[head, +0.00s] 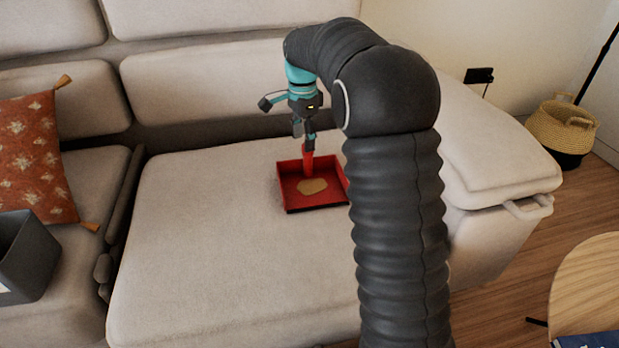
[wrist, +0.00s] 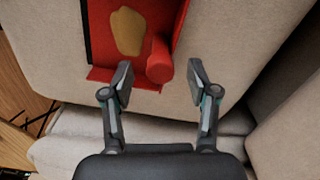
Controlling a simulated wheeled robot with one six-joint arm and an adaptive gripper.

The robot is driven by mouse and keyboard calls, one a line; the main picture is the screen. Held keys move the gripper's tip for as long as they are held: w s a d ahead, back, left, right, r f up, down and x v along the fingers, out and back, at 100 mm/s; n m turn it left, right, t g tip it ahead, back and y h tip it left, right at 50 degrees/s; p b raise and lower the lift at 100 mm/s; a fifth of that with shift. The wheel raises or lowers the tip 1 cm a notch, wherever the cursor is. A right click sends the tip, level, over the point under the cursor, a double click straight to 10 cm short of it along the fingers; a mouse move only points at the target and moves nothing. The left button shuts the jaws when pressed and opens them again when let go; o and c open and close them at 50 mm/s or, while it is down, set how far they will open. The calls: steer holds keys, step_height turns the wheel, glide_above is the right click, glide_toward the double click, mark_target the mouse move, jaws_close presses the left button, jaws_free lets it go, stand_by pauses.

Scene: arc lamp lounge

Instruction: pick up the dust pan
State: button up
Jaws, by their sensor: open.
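The red dust pan (head: 288,192) lies on the light sofa seat, with a tan patch (head: 312,186) on its floor. Its red handle (head: 308,160) stands up toward my gripper (head: 306,138), which points down above it. In the wrist view the dust pan (wrist: 100,45) fills the upper left, and its round handle (wrist: 160,62) lies just beyond and between the fingertips. My gripper (wrist: 160,85) is open there, with a finger on each side and nothing held. Part of the pan's right side is hidden by my arm in the head view.
The sofa seat (head: 210,240) around the pan is clear. A backrest cushion (head: 200,95) rises behind and an armrest (head: 490,160) stands at right. An orange pillow (head: 30,155) and a grey box (head: 22,250) are at left. A basket (head: 565,125) and round table (head: 590,290) are further right.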

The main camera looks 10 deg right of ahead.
mark_target(307, 154)
steer(key=shift+w+d+f+b, duration=0.1)
steer(key=shift+d+f+b, duration=0.1)
steer(key=shift+f, duration=0.8)
steer(key=shift+s+d+f+b, duration=0.15)
steer(key=shift+f+b, duration=0.1)
steer(key=shift+f, duration=0.7)
steer(key=shift+w+d+f+b, duration=0.15)
steer(key=shift+f+b, duration=0.05)
steer(key=shift+f, duration=0.8)
jaws_close()
